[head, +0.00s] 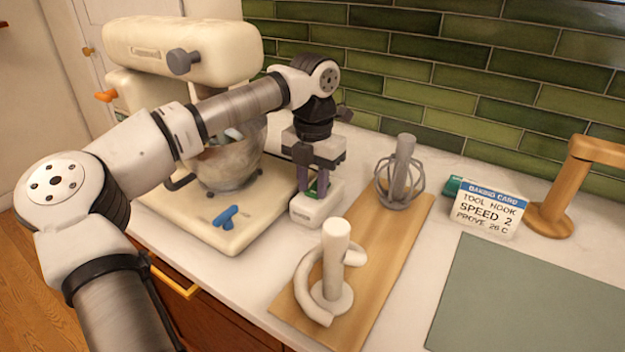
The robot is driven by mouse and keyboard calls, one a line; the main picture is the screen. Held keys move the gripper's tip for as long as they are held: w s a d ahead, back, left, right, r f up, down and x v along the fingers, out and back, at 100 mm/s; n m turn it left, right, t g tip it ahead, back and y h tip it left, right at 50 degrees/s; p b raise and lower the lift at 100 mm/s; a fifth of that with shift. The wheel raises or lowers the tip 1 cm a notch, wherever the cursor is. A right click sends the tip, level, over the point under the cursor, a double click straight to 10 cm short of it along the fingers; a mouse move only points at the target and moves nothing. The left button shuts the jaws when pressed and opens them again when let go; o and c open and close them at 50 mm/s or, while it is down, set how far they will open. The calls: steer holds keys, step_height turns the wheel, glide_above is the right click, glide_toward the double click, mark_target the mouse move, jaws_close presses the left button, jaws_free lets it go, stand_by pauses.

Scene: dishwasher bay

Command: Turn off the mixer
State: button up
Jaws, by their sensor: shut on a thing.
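The cream stand mixer (165,45) stands at the back left with its head level above a metal bowl (228,168). It has a grey knob (183,62) on the head's side, an orange lever (105,96) at the left and a blue lever (226,215) on its base. My gripper (317,188) points down, right of the mixer base, over a small white box (313,212). It is shut on the narrow upper part of that box, where purple and green show. The fingers mostly hide this part. My arm crosses in front of the bowl and hides some of it.
A wooden board (372,265) holds a white dough hook (330,275) and a grey whisk (400,175). A baking card (490,207), a wooden stand (553,215) and a grey-green mat (535,300) are at the right. A green tiled wall closes the back.

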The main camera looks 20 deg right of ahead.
steer(key=shift+w+d+r+g+y+p, duration=0.15)
steer(key=shift+r+g+y+p, duration=0.3)
steer(key=shift+p, duration=0.65)
steer(key=shift+d+g+y+p, duration=0.2)
steer(key=shift+y+p, duration=0.25)
steer(key=shift+p, duration=0.3)
steer(key=shift+w+f, duration=0.1)
steer(key=shift+f, duration=0.1)
steer(key=o, duration=1)
steer(key=v, duration=1.3)
steer(key=shift+w+d+r, duration=0.2)
steer(key=shift+r, duration=0.15)
